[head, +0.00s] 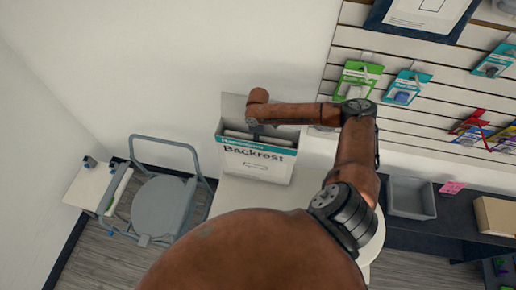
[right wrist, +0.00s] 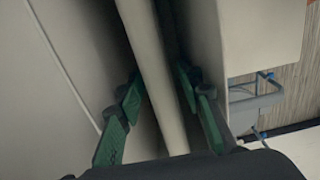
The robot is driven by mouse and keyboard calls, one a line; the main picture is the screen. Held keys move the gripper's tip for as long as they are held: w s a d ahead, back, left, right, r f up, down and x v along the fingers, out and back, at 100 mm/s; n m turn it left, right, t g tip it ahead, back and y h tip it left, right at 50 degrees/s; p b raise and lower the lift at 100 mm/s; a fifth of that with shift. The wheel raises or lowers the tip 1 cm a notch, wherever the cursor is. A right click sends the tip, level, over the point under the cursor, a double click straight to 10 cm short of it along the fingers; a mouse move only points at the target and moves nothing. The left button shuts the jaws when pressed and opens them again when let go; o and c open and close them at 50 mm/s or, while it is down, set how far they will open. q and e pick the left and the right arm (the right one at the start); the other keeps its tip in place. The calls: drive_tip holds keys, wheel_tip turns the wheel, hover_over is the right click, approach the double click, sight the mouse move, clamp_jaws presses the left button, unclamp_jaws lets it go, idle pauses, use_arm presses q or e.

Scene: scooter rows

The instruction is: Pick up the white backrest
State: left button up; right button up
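A box labelled "Backrest" (head: 258,166) stands open-topped on the white table against the wall. White panel edges show inside its opening in the head view. My right gripper (head: 257,131) points down into that opening, and the box and arm hide most of it. In the right wrist view its two green-padded fingers (right wrist: 157,88) stand apart on either side of a thin white panel, the white backrest (right wrist: 153,62). Small gaps seem to show between the fingers and the panel. The backrest's lower part is hidden. My left gripper is in neither view.
A grey shower chair (head: 163,205) stands on the floor left of the white round-edged table (head: 232,196). A grey bin (head: 411,197) sits on a dark shelf at right, below a slatted wall with hanging packages (head: 357,80). The box walls closely surround the gripper.

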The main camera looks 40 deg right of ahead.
clamp_jaws()
drive_tip(key=shift+w, duration=0.1)
idle(0.6)
